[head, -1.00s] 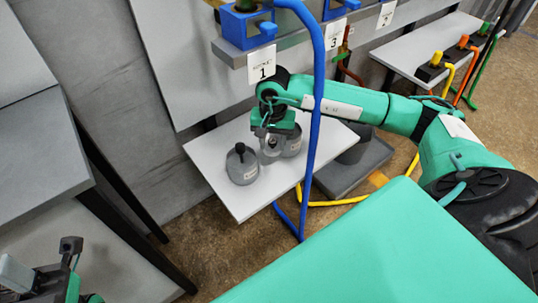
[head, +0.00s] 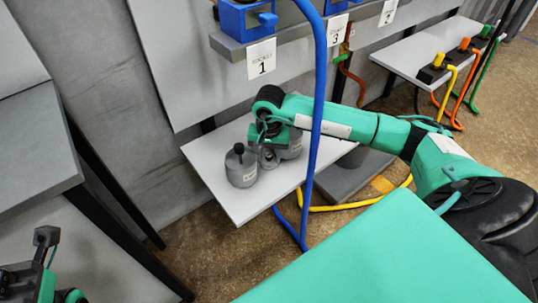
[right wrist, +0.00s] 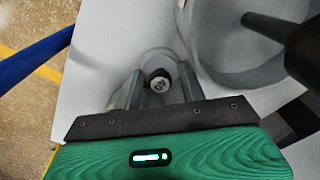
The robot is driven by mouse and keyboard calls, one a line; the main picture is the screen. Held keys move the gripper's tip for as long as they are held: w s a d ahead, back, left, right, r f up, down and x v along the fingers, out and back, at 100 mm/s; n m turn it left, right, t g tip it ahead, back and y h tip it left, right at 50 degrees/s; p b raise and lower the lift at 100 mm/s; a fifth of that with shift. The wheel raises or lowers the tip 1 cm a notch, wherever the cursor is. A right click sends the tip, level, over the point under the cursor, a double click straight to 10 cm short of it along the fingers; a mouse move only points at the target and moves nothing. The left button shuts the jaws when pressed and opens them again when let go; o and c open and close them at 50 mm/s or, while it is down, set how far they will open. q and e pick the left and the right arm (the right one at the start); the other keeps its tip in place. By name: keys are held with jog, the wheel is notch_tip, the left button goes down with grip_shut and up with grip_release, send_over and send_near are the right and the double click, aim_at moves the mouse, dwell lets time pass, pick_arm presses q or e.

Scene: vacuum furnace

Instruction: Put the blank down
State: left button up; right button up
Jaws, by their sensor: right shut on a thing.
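My right gripper (head: 268,143) is low over a light grey shelf (head: 225,195) and points down. It is shut on the blank (right wrist: 158,78), a small grey piece with a dark round knob bearing a pale mark, seen between the two fingers in the right wrist view. In the head view the blank (head: 268,160) shows just under the gripper. It is at or very near the shelf top; I cannot tell whether it touches. My left gripper (head: 40,262) is at the lower left corner, partly cut off, and its opening is unclear.
A grey canister with a black knob (head: 241,168) stands close left of the blank. Another grey canister (head: 291,148) stands right behind, partly hidden by my gripper. A blue hose (head: 317,120) hangs in front of my right arm. The shelf's front is clear.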

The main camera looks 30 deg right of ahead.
jog(key=o, duration=1)
jog(key=shift+f, duration=0.1)
